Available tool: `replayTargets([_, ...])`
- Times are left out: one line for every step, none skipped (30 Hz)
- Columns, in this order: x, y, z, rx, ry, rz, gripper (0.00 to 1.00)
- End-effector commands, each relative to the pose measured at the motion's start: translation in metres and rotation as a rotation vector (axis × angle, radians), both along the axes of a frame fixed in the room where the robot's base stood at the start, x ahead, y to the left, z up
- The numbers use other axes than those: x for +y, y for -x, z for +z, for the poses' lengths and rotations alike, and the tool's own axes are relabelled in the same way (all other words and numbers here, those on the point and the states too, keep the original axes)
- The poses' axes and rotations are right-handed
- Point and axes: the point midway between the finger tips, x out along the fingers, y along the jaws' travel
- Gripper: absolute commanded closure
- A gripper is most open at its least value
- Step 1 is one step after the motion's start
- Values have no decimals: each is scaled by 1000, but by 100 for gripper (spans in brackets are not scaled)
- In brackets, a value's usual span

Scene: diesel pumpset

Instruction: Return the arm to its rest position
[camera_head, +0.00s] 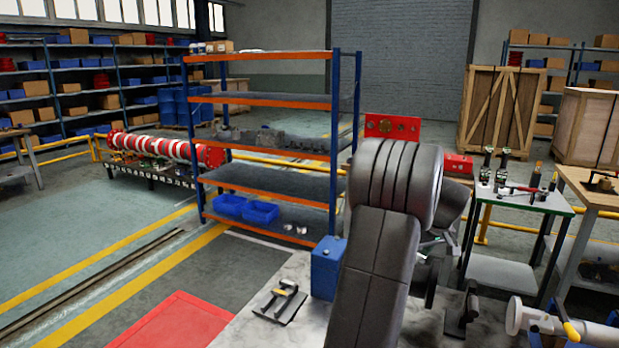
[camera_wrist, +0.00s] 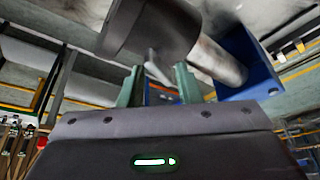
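My arm is folded in the middle of the head view, with thick dark grey links bent over at the top. In that view my gripper is mostly hidden behind the arm. In the wrist view its two green fingers stand apart, and my gripper (camera_wrist: 159,88) is open with nothing held between them. A dark rounded form, likely a link of my own arm, hangs close beyond the fingertips.
A blue canister (camera_head: 327,268) and a small black clamp-like tool (camera_head: 280,302) are on the pale top (camera_head: 262,330) left of my arm. An orange-and-blue shelf rack (camera_head: 270,182) stands behind. A green-edged table (camera_head: 520,203) with tools stands right.

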Motion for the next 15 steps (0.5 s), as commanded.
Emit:
replayTargets([1, 0, 0, 0, 1, -30, 69])
replayTargets([1, 0, 0, 1, 1, -50, 69])
replayTargets([1, 0, 0, 1, 1, -77, 69])
replayTargets([1, 0, 0, 0, 1, -98, 69])
replayTargets([1, 0, 0, 1, 0, -116, 69])
replayTargets([1, 0, 0, 2, 1, -140, 69])
replayTargets([2, 0, 0, 1, 1, -156, 69])
replayTargets([2, 0, 0, 0, 1, -173, 69])
replayTargets([2, 0, 0, -1, 0, -194, 69])
replayTargets([2, 0, 0, 0, 1, -206, 69])
replayTargets([2, 0, 0, 1, 1, -220, 69])
replayTargets([2, 0, 0, 1, 1, -234, 69])
replayTargets([2, 0, 0, 1, 0, -245, 69])
replayTargets([2, 0, 0, 0, 0, -252, 69])
replayTargets([2, 0, 0, 0, 0, -262, 69])
